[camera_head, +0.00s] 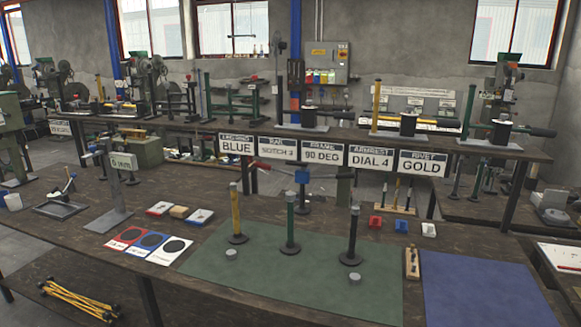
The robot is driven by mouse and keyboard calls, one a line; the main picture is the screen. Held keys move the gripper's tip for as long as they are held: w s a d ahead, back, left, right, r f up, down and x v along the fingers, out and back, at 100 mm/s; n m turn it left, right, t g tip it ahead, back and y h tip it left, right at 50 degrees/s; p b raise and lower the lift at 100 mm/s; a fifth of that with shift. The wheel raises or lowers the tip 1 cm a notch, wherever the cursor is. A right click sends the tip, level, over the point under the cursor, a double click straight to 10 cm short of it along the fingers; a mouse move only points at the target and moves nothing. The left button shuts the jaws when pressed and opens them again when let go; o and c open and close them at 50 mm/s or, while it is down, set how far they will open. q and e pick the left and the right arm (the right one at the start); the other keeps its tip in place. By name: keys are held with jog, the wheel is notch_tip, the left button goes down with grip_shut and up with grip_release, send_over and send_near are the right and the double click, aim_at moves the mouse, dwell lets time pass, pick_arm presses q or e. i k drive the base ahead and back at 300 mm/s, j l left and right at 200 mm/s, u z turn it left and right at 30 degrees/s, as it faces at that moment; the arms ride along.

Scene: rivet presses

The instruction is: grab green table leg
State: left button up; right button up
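A green leg (290,222) stands upright on the green mat (215,272), with a round dark foot at its base. A yellow leg (236,212) stands to its left and a black leg (353,232) to its right, both upright on dark round feet. The green leg is apart from both. Neither of my grippers is in view.
Two small grey cylinders (231,254) (355,278) lie on the mat. A wooden block tool (412,263) and a blue mat (485,292) lie to the right. Coloured cards (150,241) lie left. A raised shelf with labels (306,152) runs behind.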

aim_at(289, 247)
jog(key=i+j+z, duration=0.25)
jog(key=i, duration=0.3)
jog(key=i+j+z, duration=0.3)
jog(key=i, duration=0.25)
